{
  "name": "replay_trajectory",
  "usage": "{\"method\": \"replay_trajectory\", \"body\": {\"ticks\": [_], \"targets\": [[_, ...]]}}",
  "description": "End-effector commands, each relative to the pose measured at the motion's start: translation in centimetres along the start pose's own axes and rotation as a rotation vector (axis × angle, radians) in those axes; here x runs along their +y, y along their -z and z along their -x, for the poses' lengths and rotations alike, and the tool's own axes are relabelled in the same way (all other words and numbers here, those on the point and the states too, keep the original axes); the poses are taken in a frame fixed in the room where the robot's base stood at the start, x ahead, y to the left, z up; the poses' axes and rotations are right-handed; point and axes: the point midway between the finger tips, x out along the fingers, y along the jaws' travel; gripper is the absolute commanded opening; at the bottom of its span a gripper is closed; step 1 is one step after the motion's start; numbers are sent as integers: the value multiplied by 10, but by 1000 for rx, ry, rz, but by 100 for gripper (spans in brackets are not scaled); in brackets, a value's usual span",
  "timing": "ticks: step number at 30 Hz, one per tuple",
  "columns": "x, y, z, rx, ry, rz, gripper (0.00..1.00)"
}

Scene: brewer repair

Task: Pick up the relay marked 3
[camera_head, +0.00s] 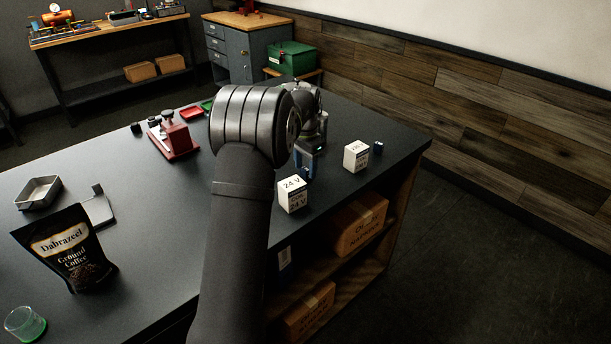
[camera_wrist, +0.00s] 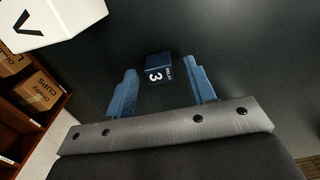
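The relay marked 3 (camera_wrist: 158,69) is a small dark blue cube on the dark table top. In the wrist view it lies between the two blue fingers of my gripper (camera_wrist: 162,88), near the level of their tips, with a gap on each side. My gripper is open and empty. In the head view my gripper (camera_head: 309,170) points down over the table, behind my arm; I cannot make out the relay marked 3 there.
A white box marked 24 V (camera_head: 292,195) and another white box (camera_head: 356,156) stand near my gripper. A red device (camera_head: 173,138), a coffee bag (camera_head: 66,250), a metal tray (camera_head: 38,193) and a green-based glass (camera_head: 25,324) stand to the left. Cardboard boxes (camera_head: 358,224) fill shelves below the table edge.

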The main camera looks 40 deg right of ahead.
Motion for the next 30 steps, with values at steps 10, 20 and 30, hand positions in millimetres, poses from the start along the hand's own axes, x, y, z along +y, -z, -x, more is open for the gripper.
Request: {"method": "replay_trajectory", "body": {"ticks": [10,20,30], "targets": [[0,0,0,0,0,0,4],[0,0,12,2,2,0,4],[33,6,61,2,1,-5,4]]}}
